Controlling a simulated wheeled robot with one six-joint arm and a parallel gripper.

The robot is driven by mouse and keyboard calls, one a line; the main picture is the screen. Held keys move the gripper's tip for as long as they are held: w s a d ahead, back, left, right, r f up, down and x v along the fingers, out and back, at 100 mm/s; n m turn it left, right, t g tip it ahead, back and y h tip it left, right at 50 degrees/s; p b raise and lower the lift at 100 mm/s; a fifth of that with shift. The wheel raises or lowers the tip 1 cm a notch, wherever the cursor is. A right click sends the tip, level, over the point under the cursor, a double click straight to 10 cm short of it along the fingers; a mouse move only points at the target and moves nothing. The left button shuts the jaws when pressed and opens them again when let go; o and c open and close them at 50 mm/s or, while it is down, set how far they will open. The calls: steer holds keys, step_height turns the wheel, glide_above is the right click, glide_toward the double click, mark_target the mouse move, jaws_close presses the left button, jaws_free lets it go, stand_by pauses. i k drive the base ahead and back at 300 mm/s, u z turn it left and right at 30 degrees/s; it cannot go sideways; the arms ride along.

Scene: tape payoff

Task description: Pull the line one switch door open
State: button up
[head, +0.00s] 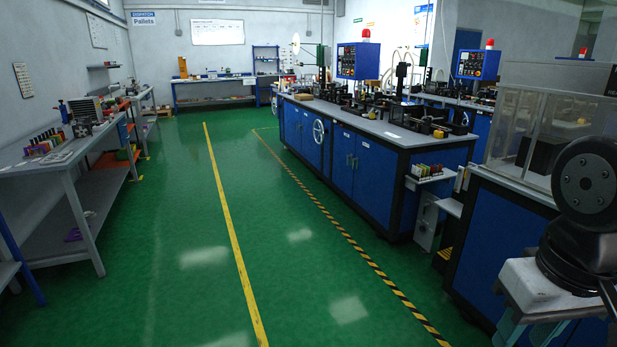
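No door in the head view carries a label I can read as the line one switch door, so I cannot tell which one it is. The nearer long blue machine bench (410,190) has a pair of blue cabinet doors (343,165) with handles on its aisle side, and they look shut. A blue control box (358,61) with a red beacon stands above this bench. A similar control box (478,64) stands farther right. Part of my arm shows at the right edge, but my gripper is out of view.
A green floor aisle with a yellow line (232,235) and a black-and-yellow striped line (352,242) is clear ahead. A grey workbench (50,165) stands along the left wall. A blue cabinet with a clear enclosure (535,115) is close on the right. A handwheel (318,131) juts from the long bench.

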mark_target(375, 168)
steer(key=u, duration=0.15)
steer(key=i, duration=4.05)
steer(key=z, duration=0.5)
steer(key=i, duration=1.6)
steer(key=z, duration=0.15)
